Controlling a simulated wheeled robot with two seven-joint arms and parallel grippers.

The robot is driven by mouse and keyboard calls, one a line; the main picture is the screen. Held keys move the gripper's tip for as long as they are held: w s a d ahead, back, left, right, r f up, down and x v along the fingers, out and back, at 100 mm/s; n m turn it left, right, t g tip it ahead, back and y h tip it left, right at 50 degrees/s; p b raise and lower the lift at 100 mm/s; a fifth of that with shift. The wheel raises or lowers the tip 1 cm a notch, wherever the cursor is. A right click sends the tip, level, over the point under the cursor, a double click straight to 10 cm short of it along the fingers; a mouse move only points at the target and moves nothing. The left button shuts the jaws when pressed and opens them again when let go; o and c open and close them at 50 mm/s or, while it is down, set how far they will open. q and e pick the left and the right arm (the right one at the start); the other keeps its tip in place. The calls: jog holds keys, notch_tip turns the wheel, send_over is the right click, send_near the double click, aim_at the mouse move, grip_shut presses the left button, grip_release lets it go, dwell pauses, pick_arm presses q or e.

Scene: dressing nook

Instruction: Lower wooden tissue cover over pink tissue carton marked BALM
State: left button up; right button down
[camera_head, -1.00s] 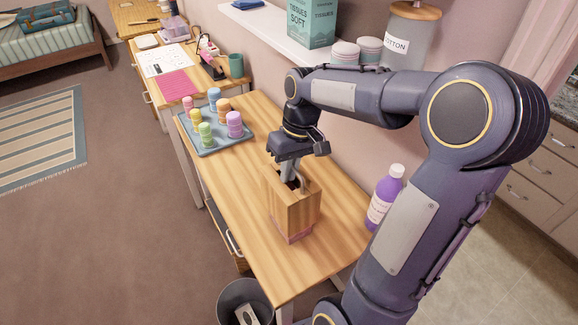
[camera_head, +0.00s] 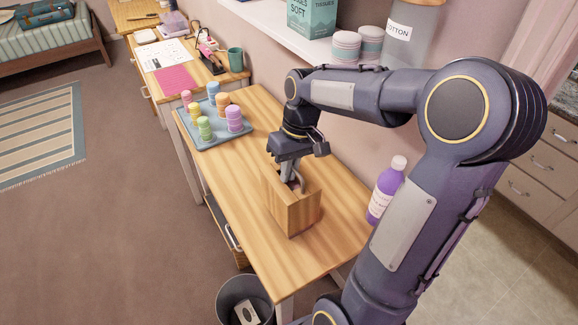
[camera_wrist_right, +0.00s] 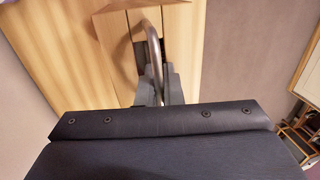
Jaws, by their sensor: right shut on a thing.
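The wooden tissue cover (camera_head: 291,213) stands upright on the wooden table (camera_head: 262,237), near its front end. Its lower edge looks level with the tabletop. The pink tissue carton is hidden, and none of its pink shows below the cover. My right gripper (camera_head: 291,172) is above the cover, shut on the curved metal handle at its top. In the right wrist view the gripper fingers (camera_wrist_right: 155,86) close around the handle (camera_wrist_right: 153,42), over the slotted wooden top (camera_wrist_right: 112,38). My left gripper is not in view.
A purple bottle (camera_head: 382,195) stands to the right of the cover. A blue-grey tray (camera_head: 207,142) with several coloured stacks sits farther back. A bin (camera_head: 232,297) stands below the table's front end. A wall shelf (camera_head: 268,29) holds a teal tissue box (camera_head: 313,17).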

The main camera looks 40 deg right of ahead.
jog(key=shift+f+b, duration=1.3)
jog(key=shift+f, duration=0.6)
jog(key=c, duration=1.5)
grip_release()
notch_tip(320, 180, up, 8)
jog(key=d+p, duration=0.1)
jog(key=shift+d, duration=0.25)
jog(key=shift+s, duration=0.1)
jog(key=s+a+f+t+y+p, duration=0.1)
jog(key=s+a+t+p, duration=0.2)
jog(key=s+a, duration=0.9)
jog(key=shift+s+a+t+y, duration=0.3)
jog(key=shift+s+a+t, duration=0.1)
jog(key=shift+s+t, duration=0.8)
